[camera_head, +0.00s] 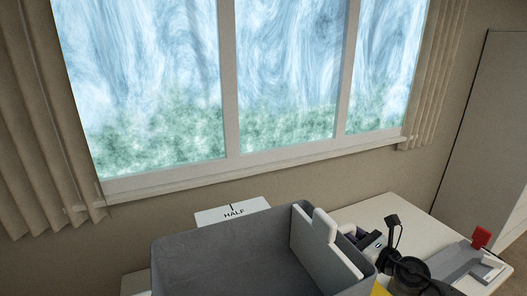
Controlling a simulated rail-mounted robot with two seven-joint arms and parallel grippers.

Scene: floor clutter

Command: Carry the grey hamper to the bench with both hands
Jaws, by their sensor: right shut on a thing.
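The grey hamper (215,262) fills the bottom middle of the head view. Its open top faces me, and its lower part is cut off by the frame. The pale bench (375,208) shows behind it and to its right. I cannot tell whether the hamper touches the bench. My right gripper (338,232) is at the hamper's right wall and is shut on it. A white block shows at that wall's top, with dark parts just outside. My left gripper is not in view.
A white card marked HALF (232,212) lies behind the hamper. A window (230,100) is behind.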

